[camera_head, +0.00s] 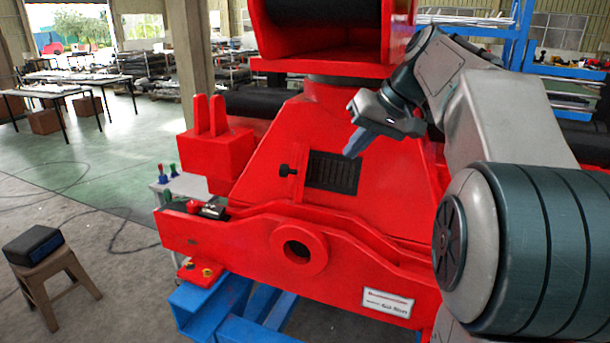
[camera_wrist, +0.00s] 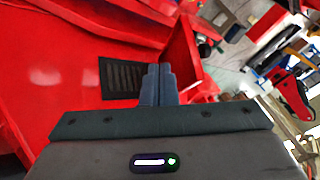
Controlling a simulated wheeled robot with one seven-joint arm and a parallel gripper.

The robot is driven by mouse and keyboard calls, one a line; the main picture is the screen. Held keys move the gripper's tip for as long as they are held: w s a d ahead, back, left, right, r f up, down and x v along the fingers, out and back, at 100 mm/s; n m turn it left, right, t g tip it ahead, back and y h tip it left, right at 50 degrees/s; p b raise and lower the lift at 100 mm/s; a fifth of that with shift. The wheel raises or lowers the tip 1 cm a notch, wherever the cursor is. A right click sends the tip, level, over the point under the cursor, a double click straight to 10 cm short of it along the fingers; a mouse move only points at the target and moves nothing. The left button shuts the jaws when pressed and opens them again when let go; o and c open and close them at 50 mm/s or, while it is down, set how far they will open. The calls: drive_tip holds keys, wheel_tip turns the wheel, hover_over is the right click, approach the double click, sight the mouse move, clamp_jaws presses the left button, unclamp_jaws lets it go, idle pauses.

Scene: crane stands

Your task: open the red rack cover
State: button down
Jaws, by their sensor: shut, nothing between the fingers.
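The red rack cover (camera_head: 300,174) is a narrow red panel with a black knob (camera_head: 286,170) on its left side. It seems to stand out from the machine's sloping face, seen nearly edge-on, at the left of a dark ribbed rack recess (camera_head: 333,172). The recess also shows in the wrist view (camera_wrist: 121,79), left of my fingers. My gripper (camera_head: 350,154) is shut and empty, in front of the recess's upper right in the head view. Its closed fingers (camera_wrist: 158,68) point toward the red machine. I cannot tell the exact gap between fingertips and machine.
The red crane body (camera_head: 190,235) fills the middle, on a blue stand (camera_head: 215,300). A red block with two prongs (camera_head: 216,150) juts out at left. A wooden stool (camera_head: 55,285) bears a dark box (camera_head: 33,245) on the floor at left. Open floor lies between.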

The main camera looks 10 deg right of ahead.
drive_tip(key=w+a+f+p, duration=0.1)
drive_tip(key=w+a+f, duration=0.4)
drive_tip(key=a+f, duration=0.1)
drive_tip(key=shift+a+f+p, duration=0.35)
drive_tip(key=shift+a+f, duration=0.05)
drive_tip(key=shift+a, duration=0.3)
drive_tip(key=shift+w, duration=0.1)
